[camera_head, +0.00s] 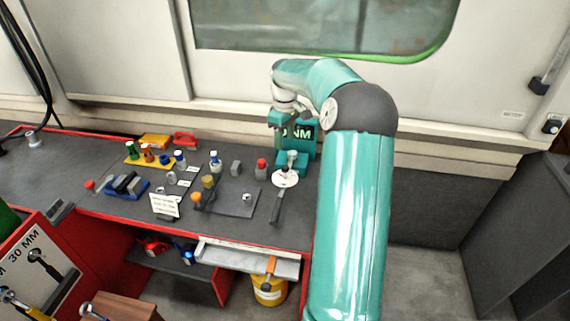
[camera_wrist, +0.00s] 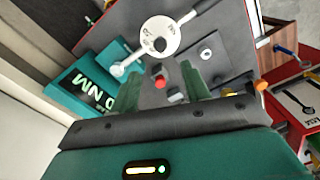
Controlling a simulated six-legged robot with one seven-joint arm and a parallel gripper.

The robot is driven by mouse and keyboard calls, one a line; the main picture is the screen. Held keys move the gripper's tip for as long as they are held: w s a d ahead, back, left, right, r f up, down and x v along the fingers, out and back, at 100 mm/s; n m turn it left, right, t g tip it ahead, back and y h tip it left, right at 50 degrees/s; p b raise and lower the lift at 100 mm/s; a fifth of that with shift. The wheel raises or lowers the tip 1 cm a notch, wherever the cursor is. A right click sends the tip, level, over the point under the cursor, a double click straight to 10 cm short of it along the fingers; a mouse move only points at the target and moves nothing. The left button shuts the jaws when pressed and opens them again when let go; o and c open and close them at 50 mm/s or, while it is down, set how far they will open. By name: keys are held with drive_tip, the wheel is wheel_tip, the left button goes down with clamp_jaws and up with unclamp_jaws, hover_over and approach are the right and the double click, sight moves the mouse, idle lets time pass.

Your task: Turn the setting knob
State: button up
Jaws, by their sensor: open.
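A teal tester (camera_head: 296,164) with a dark "NM" display stands at the back right of the bench; it also shows at left in the wrist view (camera_wrist: 92,82). A white round dial (camera_head: 285,179) with a pale knob-like end and a dark handle lies in front of it; the dial (camera_wrist: 160,36) is at the top of the wrist view. I cannot tell which part is the setting knob. My gripper (camera_head: 280,122) is above the tester. Its two green fingers (camera_wrist: 162,86) are apart and empty, with a red-topped block (camera_wrist: 160,78) seen between them, below.
The red-topped block (camera_head: 261,169) and a grey block (camera_head: 236,168) stand left of the dial. A dark plate (camera_head: 238,206) with a small metal piece, a white card (camera_head: 164,205) and several coloured tools are further left. The wall and window are close behind.

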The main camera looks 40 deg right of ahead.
sight(285, 166)
wheel_tip(285, 166, down, 11)
drive_tip(key=shift+r, duration=0.1)
idle(0.3)
drive_tip(key=c, duration=1)
